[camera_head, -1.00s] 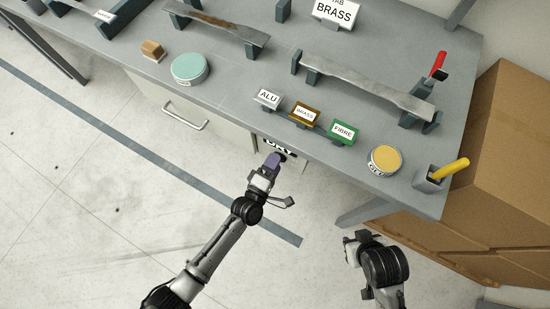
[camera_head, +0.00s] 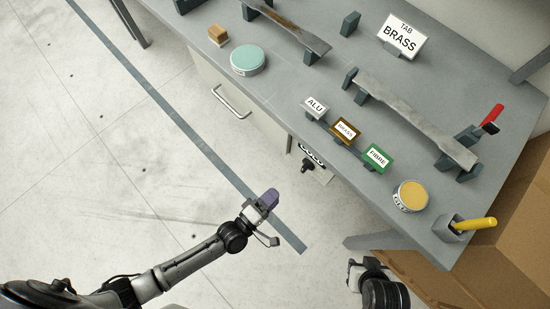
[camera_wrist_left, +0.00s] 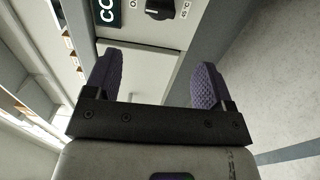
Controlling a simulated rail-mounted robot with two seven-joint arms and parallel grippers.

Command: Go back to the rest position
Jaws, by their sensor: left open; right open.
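My left gripper (camera_head: 267,203) is over the floor in front of the bench, apart from the table and everything on it. In the left wrist view its two purple fingers (camera_wrist_left: 156,88) stand wide apart with nothing between them. Beyond them that view shows a panel with a black knob (camera_wrist_left: 160,9). My right gripper (camera_head: 360,269) is low at the bottom of the head view, in front of the bench's right end. Its fingertips are hard to make out, and I see nothing held in it.
The grey bench (camera_head: 290,88) carries specimen bars on supports, ALU (camera_head: 315,106), BRASS (camera_head: 345,130) and FIBRE (camera_head: 376,157) tab blocks, a teal tin (camera_head: 248,59), a yellow-topped glue tin (camera_head: 410,195) and a holder with a yellow-handled tool (camera_head: 474,225). Cardboard boxes (camera_head: 500,235) stand right. The floor left is clear.

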